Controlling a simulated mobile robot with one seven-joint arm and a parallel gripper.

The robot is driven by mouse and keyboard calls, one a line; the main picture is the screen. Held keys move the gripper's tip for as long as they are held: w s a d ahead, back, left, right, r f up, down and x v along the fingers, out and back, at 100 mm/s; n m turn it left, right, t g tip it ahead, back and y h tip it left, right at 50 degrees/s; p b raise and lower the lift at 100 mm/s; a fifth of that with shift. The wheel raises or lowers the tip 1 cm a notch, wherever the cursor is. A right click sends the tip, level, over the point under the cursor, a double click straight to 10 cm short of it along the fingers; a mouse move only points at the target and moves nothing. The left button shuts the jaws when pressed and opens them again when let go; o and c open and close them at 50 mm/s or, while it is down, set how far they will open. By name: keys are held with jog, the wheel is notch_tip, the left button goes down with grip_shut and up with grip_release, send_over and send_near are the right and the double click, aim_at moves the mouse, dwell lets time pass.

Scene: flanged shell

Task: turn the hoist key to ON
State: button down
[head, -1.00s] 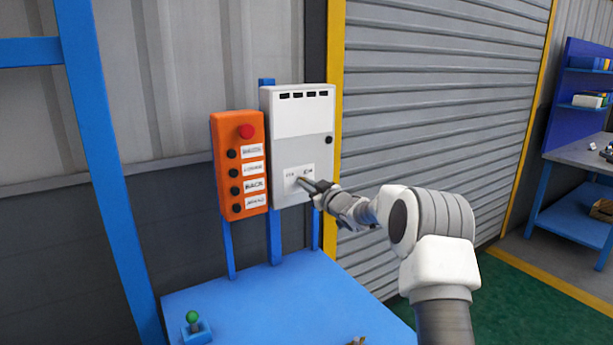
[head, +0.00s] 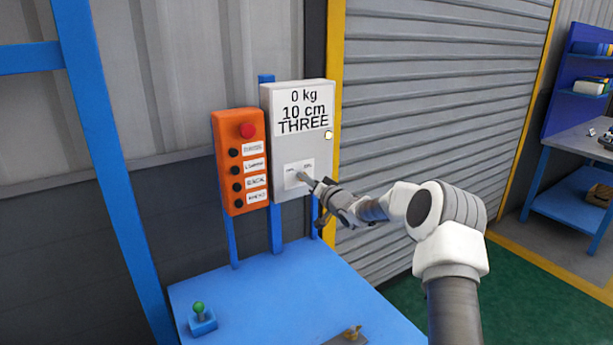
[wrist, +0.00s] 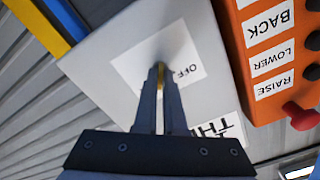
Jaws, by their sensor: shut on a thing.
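The hoist key (head: 301,176) sits on the white label (head: 292,168) low on the grey control box (head: 285,148). In the wrist view the key (wrist: 160,78) shows as a thin yellowish edge between my fingers. My gripper (head: 309,181) reaches it from the right and is shut on it; it also shows in the wrist view (wrist: 160,85). The word OFF is readable on the label in the wrist view (wrist: 190,68); the ON marking is hidden or unreadable. The box display (head: 302,112) reads 0 kg, 10 cm, THREE. A lamp (head: 328,135) on the box glows pale.
An orange pendant (head: 241,160) with a red button and several black buttons hangs just left of the box. A blue table (head: 270,300) below carries a small green-knobbed lever (head: 200,312). A roller shutter (head: 430,110) stands to the right.

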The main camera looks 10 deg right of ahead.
jog(key=shift+m, duration=0.9)
jog(key=c, duration=1)
grip_release()
jog(key=b+v, duration=0.1)
jog(key=v, duration=1.6)
jog(key=shift+s+b, duration=0.2)
jog(key=shift+b, duration=0.15)
jog(key=shift+d, duration=0.15)
